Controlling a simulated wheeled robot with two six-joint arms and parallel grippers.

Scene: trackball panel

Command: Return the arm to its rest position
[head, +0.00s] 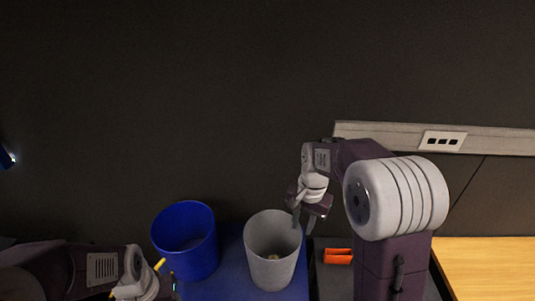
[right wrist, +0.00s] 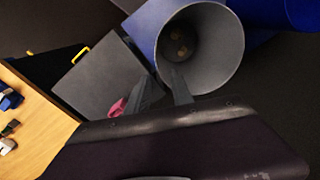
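My right arm comes in from the right in the head view. Its gripper (head: 303,212) hangs beside the right rim of the grey bin (head: 271,271), pointing down. In the right wrist view, the two fingers of the right gripper (right wrist: 162,88) stand apart with nothing between them, so it is open and empty. The grey bin (right wrist: 222,70) is just beyond the fingertips there, with small brownish things inside. My left gripper (head: 148,288) is at the lower left of the head view, cut off by the bottom edge; its fingers cannot be made out.
A blue bin (head: 203,262) stands left of the grey bin on a blue surface (head: 231,272). An orange-red object (head: 337,256) lies on a dark grey surface to the right. A wooden table (head: 489,262) is at far right; small items lie on it. A socket rail (head: 385,133) runs along the wall.

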